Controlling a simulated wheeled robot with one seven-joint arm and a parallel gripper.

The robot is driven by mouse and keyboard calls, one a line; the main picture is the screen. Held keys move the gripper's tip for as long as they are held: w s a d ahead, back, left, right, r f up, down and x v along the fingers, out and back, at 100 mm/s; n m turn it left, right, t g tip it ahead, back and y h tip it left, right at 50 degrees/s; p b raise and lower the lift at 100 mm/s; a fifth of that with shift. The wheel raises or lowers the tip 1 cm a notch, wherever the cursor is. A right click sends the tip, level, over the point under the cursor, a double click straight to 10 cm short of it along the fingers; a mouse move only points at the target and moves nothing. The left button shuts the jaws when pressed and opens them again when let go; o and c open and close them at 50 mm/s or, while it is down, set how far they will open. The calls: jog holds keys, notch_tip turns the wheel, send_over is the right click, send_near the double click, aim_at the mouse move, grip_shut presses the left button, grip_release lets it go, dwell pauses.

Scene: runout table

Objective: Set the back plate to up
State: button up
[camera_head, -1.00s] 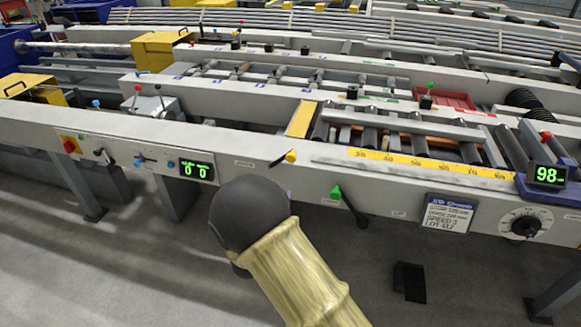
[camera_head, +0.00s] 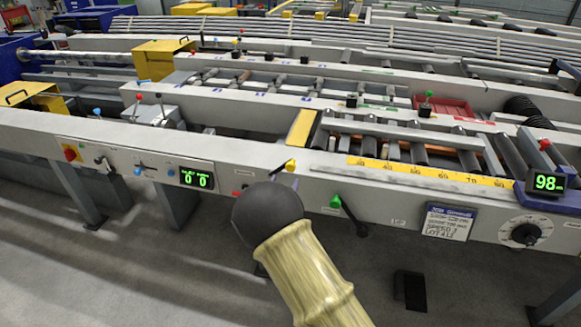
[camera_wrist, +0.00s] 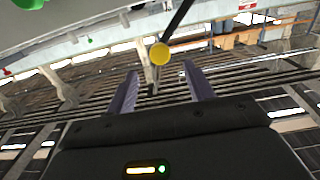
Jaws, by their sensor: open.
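A short dark lever with a yellow knob (camera_head: 290,166) sits on the front rail, its knob to the right and slightly raised. Beside it is a lever with a green knob (camera_head: 336,202), its dark arm slanting down right. I cannot read which control is marked back plate. In the wrist view the yellow knob (camera_wrist: 160,53) is ahead of my gripper (camera_wrist: 160,80), roughly between the two fingertips and apart from them. My gripper is open and empty. In the head view my arm's dark wrist hides most of it.
The long grey front rail (camera_head: 400,198) carries a switch panel (camera_head: 135,160) at left, a green-digit display (camera_head: 547,184) and a dial (camera_head: 526,234) at right. A yellow scale (camera_head: 430,171) lies along its top. The floor in front is mostly clear.

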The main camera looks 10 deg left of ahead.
aim_at(290, 169)
jog(key=w, duration=0.8)
jog(key=shift+w, duration=0.2)
grip_shut()
